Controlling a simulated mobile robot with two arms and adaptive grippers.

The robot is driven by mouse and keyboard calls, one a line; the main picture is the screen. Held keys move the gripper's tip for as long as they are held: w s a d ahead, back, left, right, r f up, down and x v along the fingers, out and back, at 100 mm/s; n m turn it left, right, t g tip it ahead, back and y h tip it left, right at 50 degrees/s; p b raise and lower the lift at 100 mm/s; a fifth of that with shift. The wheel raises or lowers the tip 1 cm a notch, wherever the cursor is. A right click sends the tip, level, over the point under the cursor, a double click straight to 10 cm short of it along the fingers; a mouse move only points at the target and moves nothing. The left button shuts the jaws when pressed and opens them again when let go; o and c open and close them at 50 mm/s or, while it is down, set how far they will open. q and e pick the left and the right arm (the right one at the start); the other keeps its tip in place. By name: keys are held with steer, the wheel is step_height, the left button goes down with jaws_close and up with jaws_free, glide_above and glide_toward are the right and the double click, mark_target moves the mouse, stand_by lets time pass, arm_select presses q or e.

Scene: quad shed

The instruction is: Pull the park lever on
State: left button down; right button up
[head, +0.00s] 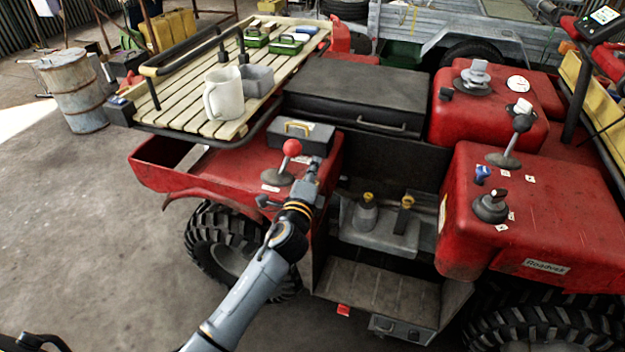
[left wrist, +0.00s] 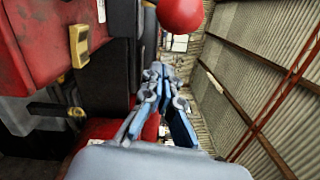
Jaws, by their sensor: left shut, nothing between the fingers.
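A lever with a red ball knob (head: 291,148) rises from a grey boot on the red left fender of the quad. I see no label I can read naming it the park lever. The red ball also shows at the top of the left wrist view (left wrist: 181,14). My left gripper (head: 314,166) is just to the right of the lever, apart from the knob as far as I can tell. Its fingers (left wrist: 165,95) are shut and empty. A second lever with a black knob (head: 522,122) stands on the right red body panel. My right gripper is not in view.
A slatted rack (head: 185,112) with a white mug (head: 223,94) is behind the lever. A small grey box (head: 300,136) sits close behind the knob. A rotary knob (head: 490,207) and blue switch (head: 483,174) are on the right panel. The footwell (head: 380,285) is open.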

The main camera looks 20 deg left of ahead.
mark_target(295, 151)
arm_select(q)
steer(key=shift+w+a+r+p, duration=0.1)
steer(key=shift+a+r+p, duration=0.05)
steer(key=shift+a, duration=0.65)
steer(key=shift+w+a+r+p, duration=0.1)
steer(key=shift+a+r+p, duration=0.05)
steer(key=shift+a, duration=0.6)
steer(key=shift+s+a+r, duration=0.1)
steer(key=shift+a+r+n+p, duration=0.3)
steer(key=shift+n+p, duration=0.1)
steer(key=shift+n, duration=0.1)
steer(key=shift+a, duration=0.1)
steer(key=shift+a+r+n+p, duration=0.5)
steer(key=shift+a+p, duration=0.1)
steer(key=shift+p, duration=0.1)
steer(key=a+r+n+p, duration=0.1)
steer(key=a+n+p, duration=0.4)
steer(key=a+n, duration=0.2)
steer(key=shift+w+a+g, duration=0.2)
steer(key=shift+a+g, duration=0.2)
steer(key=shift+a, duration=0.6)
